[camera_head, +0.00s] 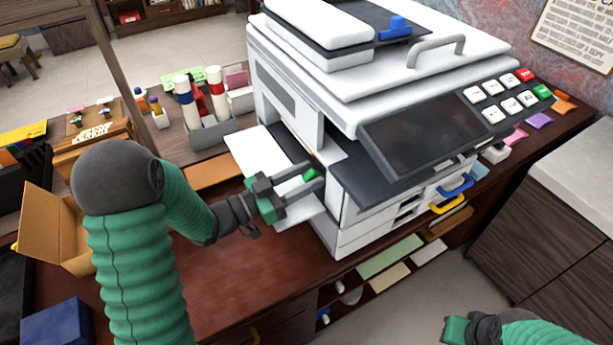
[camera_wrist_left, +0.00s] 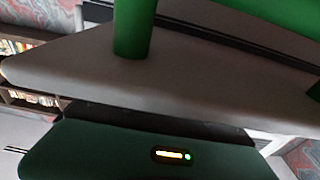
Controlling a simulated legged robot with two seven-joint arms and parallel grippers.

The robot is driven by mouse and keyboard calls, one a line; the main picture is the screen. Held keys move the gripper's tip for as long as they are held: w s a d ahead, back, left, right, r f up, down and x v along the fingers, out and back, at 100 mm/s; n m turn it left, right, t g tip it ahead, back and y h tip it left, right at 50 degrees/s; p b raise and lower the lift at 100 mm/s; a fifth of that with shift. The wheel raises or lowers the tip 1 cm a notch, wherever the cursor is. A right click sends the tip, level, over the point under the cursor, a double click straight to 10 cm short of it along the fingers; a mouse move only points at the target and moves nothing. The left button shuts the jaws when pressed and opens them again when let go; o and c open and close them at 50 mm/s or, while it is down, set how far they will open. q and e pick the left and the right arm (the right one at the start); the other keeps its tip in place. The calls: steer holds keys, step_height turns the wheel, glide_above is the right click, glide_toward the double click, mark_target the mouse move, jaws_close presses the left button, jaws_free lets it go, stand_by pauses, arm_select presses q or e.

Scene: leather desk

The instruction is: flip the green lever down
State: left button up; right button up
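The green lever (camera_head: 311,174) is inside the open side bay of the white printer (camera_head: 300,104), in the head view. My left gripper (camera_head: 316,172) reaches into this bay from the left. Its two dark fingers are apart, and the lever shows between them near the tips. I cannot tell whether they touch it. In the left wrist view, green parts of the lever (camera_wrist_left: 134,28) fill the top, very close and partly cut off by the frame. My right gripper (camera_head: 456,328) shows only at the bottom right edge, far from the printer, its fingers unclear.
White paper trays (camera_head: 262,160) jut out at the printer's left side, beside my left gripper. A dark screen panel (camera_head: 425,122) overhangs the bay on the right. A grey holder with bottles (camera_head: 212,132) stands behind my left arm. An open cardboard box (camera_head: 60,225) is at left.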

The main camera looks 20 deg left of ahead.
stand_by(0.3)
arm_select(q)
steer(key=v, duration=1.7)
steer(key=shift+b, duration=0.35)
